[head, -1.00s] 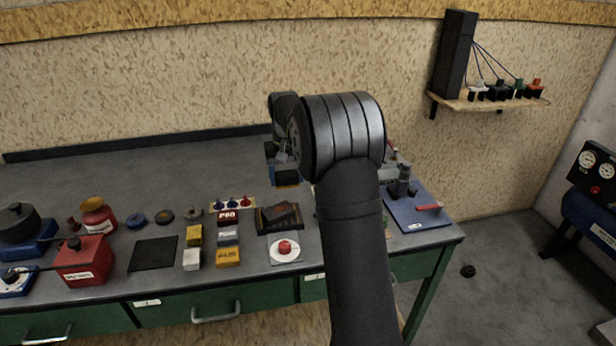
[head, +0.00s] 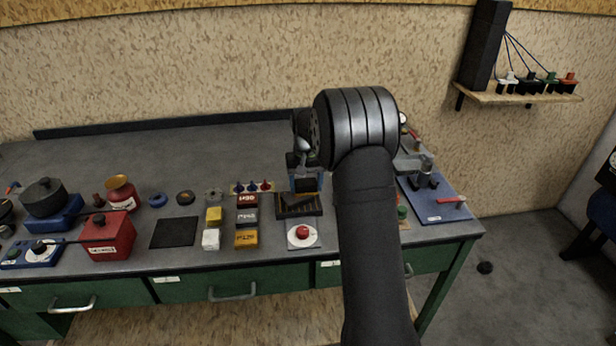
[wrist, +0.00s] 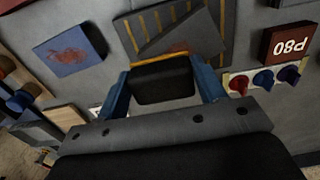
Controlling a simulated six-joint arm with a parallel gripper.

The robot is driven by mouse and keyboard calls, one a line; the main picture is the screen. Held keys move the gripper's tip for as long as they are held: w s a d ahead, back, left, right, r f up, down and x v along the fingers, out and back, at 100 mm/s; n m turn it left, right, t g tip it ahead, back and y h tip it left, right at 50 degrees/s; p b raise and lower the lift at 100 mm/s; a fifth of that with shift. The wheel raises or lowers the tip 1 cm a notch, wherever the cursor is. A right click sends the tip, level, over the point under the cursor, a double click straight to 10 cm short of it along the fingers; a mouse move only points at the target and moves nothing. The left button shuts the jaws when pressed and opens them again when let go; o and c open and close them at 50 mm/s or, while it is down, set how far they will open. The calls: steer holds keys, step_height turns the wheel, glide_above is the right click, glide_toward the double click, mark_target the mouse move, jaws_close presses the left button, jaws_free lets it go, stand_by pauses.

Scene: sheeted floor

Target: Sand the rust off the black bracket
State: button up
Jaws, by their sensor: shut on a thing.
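The black bracket (wrist: 188,34) lies tilted in a dark tray with yellow stripes (wrist: 137,25). A reddish rust patch shows on the bracket's near part in the wrist view. The bracket also shows in the head view (head: 296,198), partly behind my gripper. My gripper (wrist: 163,84), with blue fingers, is shut on a dark block with an orange edge (wrist: 165,84). It also shows in the head view (head: 305,182). The block hangs over or just in front of the bracket; I cannot tell whether they touch.
A blue rusty plate (wrist: 69,50) lies left of the tray in the wrist view. A red button (head: 302,232) is in front. My arm hides part of the bench.

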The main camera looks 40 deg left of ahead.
mark_target(290, 199)
steer(key=shift+s+a, duration=0.35)
steer(key=shift+s, duration=0.5)
steer(key=shift+s+a, duration=0.35)
steer(key=shift+s, duration=0.55)
steer(key=shift+s+a, duration=0.35)
steer(key=shift+s, duration=0.5)
steer(key=shift+w+d, duration=0.4)
steer(key=shift+w, duration=0.55)
steer(key=shift+w+d, duration=0.35)
steer(key=shift+w, duration=0.55)
steer(key=shift+w+d, duration=0.4)
steer(key=shift+w, duration=0.55)
steer(key=shift+w+r, duration=0.1)
steer(key=shift+w, duration=0.05)
steer(key=shift+r, duration=4)
steer(key=shift+d, duration=0.1)
